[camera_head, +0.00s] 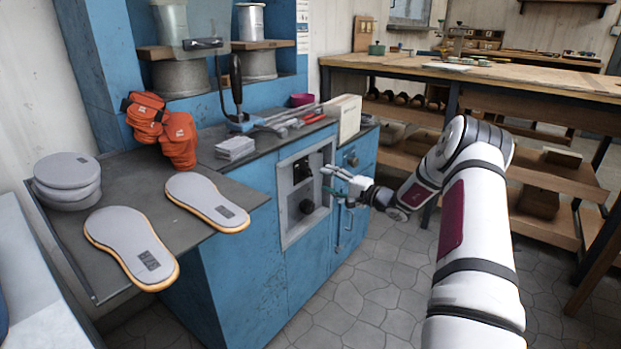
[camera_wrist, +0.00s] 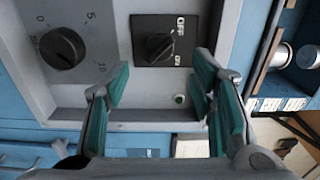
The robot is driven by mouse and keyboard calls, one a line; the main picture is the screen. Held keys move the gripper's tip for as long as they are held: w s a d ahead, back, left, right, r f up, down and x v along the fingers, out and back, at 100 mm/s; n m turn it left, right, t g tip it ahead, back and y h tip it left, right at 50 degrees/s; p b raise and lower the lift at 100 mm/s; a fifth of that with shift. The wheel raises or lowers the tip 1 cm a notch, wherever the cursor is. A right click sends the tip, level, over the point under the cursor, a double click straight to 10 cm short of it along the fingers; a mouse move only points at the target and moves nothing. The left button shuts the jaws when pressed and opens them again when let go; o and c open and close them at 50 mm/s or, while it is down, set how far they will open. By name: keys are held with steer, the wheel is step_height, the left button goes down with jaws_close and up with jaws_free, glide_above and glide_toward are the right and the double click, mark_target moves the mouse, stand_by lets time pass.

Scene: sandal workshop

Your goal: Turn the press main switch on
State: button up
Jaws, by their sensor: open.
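The press main switch (camera_wrist: 160,45) is a black rotary knob on a black plate marked OFF and ON in the wrist view. In the head view the switch (camera_head: 302,170) sits on the grey control panel (camera_head: 290,215) of the blue press cabinet. My gripper (camera_wrist: 160,85) is open and empty, its green-padded fingers pointing at the panel just in front of the switch. In the head view my gripper (camera_head: 325,180) is at the panel's right side. I cannot tell whether the fingers touch the panel.
A numbered dial (camera_wrist: 62,48) is left of the switch, and a small green button (camera_wrist: 180,99) sits near it. A wooden workbench (camera_head: 420,68) stands behind my arm. Floor before the cabinet is clear.

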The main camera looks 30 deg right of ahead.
mark_target(310, 174)
steer(key=b+x, duration=0.1)
steer(key=x, duration=0.6)
steer(key=shift+w+a+b, duration=0.15)
steer(key=shift+w+b, duration=0.1)
steer(key=shift+b, duration=0.1)
steer(key=shift+f, duration=0.1)
steer(key=c, duration=1.1)
